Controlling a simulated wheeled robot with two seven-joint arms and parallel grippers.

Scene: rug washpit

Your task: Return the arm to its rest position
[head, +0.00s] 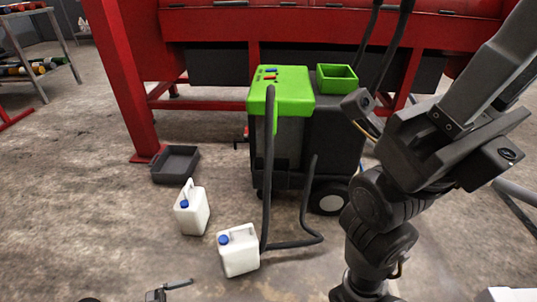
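My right arm (381,240) rises from the bottom edge at the right of the head view. It bends toward the upper right, where its grey end, with my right gripper (490,75), is raised close to the camera. I cannot make out a gap between its fingers, and no held object shows. The arm's end stands in front of the right side of the red frame in the picture. My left gripper is not in view.
A green and black wheeled machine (281,97) with hoses stands at the centre, before a red frame (128,80). Two white jugs (192,212) (238,254) and a dark tray (175,164) are on the floor. A shelf rack (36,50) stands far left.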

